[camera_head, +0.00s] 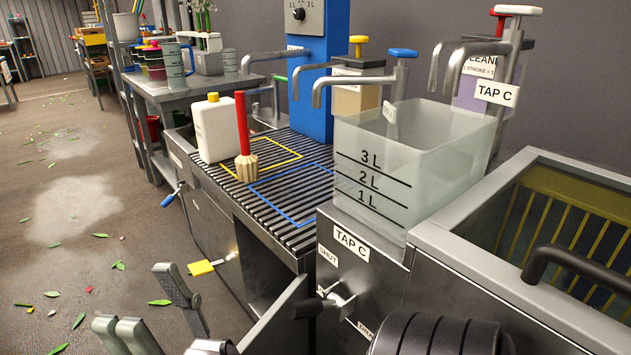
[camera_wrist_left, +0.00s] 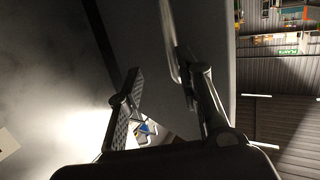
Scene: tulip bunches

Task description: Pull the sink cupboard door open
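Below the slatted drain rack, the sink unit's front has a dark opening (camera_head: 252,262). A slanting grey panel (camera_head: 272,318) stands out beside it. It looks like the cupboard door, partly open, but its lower part is cut off by the frame. My left gripper (camera_wrist_left: 160,85) shows in the left wrist view, fingers apart, before a large dark panel. A thin metal bar (camera_wrist_left: 167,40) runs near its right finger; I cannot tell whether they touch.
A tap lever (camera_head: 335,298) juts out at the front right of the opening. The floor (camera_head: 70,215) at left is open, with scattered leaves.

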